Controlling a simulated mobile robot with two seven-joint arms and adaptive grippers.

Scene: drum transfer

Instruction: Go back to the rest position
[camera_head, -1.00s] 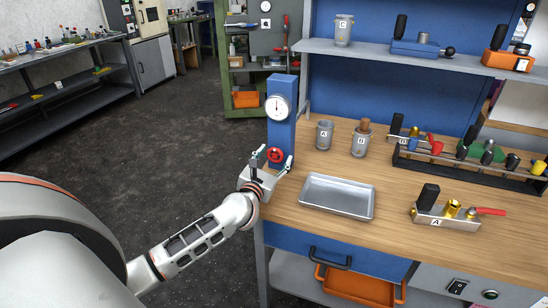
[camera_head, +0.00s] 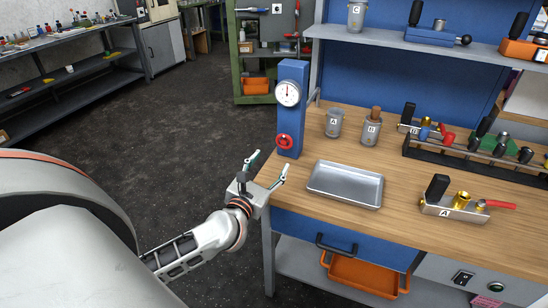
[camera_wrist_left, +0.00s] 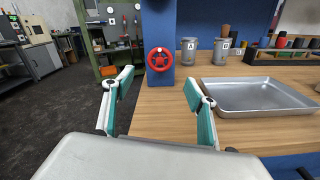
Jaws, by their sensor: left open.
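My left gripper (camera_head: 266,166) is open and empty. In the head view it is in front of the blue post's foot, at the left edge of the wooden bench (camera_head: 290,195). The left wrist view shows its two green-padded fingers (camera_wrist_left: 158,98) spread apart with nothing between them. The blue post (camera_head: 292,108) with a dial gauge and a red handwheel (camera_head: 284,141) stands at the bench's left end. The handwheel also shows beyond the fingers in the left wrist view (camera_wrist_left: 159,60). My right gripper is not in view.
A metal tray (camera_head: 345,184) lies to the right of the gripper. Cups A (camera_head: 334,123) and B (camera_head: 371,129) stand behind it. A fixture marked A (camera_head: 453,205) and a tool rack (camera_head: 470,158) are farther right. The floor (camera_head: 150,135) left of the bench is clear.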

